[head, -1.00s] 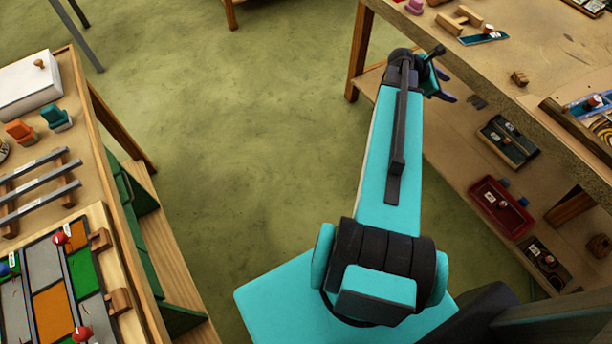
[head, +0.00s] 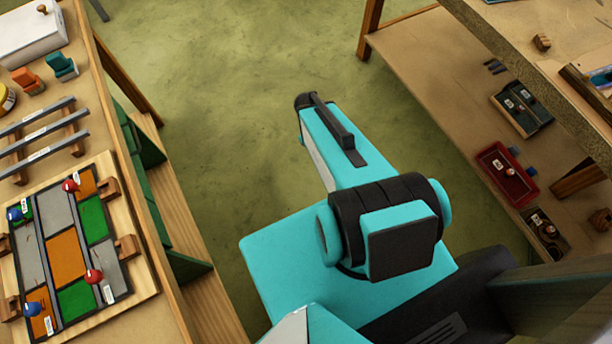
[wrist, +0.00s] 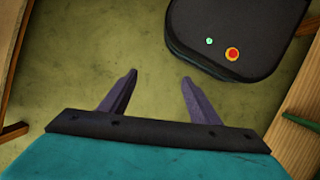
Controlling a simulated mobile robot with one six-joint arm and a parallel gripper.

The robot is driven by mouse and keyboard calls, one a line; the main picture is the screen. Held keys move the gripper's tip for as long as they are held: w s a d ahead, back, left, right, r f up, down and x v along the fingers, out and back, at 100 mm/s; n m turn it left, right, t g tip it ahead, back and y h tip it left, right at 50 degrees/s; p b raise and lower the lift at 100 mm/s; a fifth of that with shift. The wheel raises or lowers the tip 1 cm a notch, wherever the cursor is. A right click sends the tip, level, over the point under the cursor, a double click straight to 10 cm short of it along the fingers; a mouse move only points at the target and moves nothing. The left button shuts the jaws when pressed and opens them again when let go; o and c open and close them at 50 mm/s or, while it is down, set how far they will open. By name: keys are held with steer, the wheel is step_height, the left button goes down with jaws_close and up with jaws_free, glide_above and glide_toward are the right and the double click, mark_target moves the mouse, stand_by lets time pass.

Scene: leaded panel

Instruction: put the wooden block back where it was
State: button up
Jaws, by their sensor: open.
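A small wooden block (head: 541,42) lies on the right-hand table's top. More wooden blocks sit around the leaded panel on the left bench: one at its top right (head: 107,188), one at its right edge (head: 127,247), others along its left edge. I cannot tell which block the task means. The panel (head: 66,255) has grey, orange and green panes, with red and blue knobbed pieces on it. My gripper (wrist: 160,77) is open and empty in the wrist view, above the green floor. It does not show in the head view, and no block is near it.
The left bench also bears a rack of grey bars (head: 38,137), orange (head: 27,80) and teal (head: 61,66) pieces and a white box (head: 28,36). The right table's lower shelf holds a red tray (head: 507,174) and dark trays.

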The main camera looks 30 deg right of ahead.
steer(key=s+a+f+m+g+y, duration=0.2)
steer(key=s+a+f+m, duration=0.1)
steer(key=s+a, duration=0.7)
steer(key=a+f, duration=0.1)
steer(key=a, duration=0.2)
steer(key=shift+s+a+m, duration=0.25)
steer(key=shift+s+m, duration=0.05)
steer(key=shift+s, duration=0.1)
steer(key=shift+f+b, duration=0.55)
steer(key=shift+b, duration=0.05)
